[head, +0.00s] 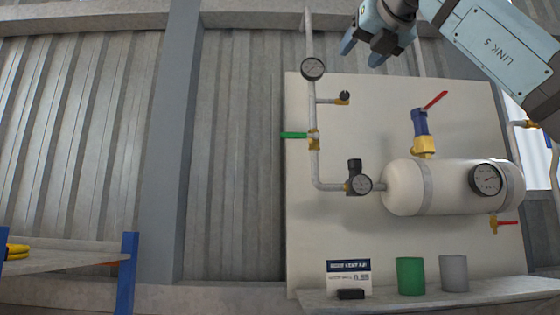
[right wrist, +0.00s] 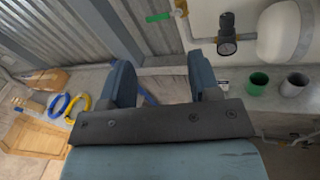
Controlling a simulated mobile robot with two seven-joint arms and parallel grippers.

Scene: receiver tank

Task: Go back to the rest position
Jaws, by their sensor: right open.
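My right gripper (head: 362,47) is at the top right of the head view, raised in front of the wall above the receiver tank. Its two blue fingers are apart with nothing between them. The right wrist view shows the same open fingers (right wrist: 158,84) over the grey shelf. The white receiver tank (head: 450,187) is mounted on a pale panel (head: 350,120), below and right of the gripper, and is apart from it. My left gripper is not in view.
A shelf (head: 480,293) below the tank holds a green cup (head: 410,276), a grey cup (head: 453,273) and a small sign (head: 348,273). A blue-posted rack (head: 128,262) stands at lower left. Pipes, gauges and coloured valve handles stick out from the panel.

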